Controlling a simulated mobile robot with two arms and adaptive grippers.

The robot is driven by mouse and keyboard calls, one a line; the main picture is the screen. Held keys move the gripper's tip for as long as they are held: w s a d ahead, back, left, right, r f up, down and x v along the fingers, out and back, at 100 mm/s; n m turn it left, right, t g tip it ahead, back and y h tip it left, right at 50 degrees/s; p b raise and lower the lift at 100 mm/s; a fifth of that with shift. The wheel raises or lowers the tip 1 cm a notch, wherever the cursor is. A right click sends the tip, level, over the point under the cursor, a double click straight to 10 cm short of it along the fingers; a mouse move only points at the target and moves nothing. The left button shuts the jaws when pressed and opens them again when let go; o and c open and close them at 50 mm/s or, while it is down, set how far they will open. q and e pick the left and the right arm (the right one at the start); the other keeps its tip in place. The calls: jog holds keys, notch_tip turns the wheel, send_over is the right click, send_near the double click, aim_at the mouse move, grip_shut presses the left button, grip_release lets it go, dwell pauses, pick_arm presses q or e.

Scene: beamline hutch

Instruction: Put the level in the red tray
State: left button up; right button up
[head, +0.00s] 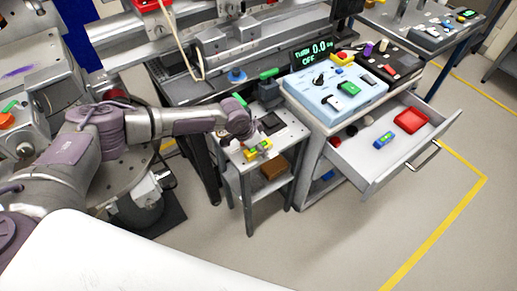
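The red tray (410,121) lies in the open drawer (367,163) at the right. A small blue block with a green part (384,139), which looks like a level, lies in the drawer to the left of the tray, apart from it. My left gripper (250,143) points down over a small side table (284,140). A yellow and green piece (260,150) shows at its fingertips, which could also be a level. The fingers are too small and covered to tell whether they grip it. My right gripper is out of view.
A dark square piece (271,123) lies on the side table, and a brown box (274,167) is on its lower shelf. A light blue case (335,90) and a black display (312,54) stand above the drawer. The drawer front has a handle (423,156).

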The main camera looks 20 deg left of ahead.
pick_arm(q)
jog(key=shift+f, duration=0.2)
dwell(0.4)
grip_shut()
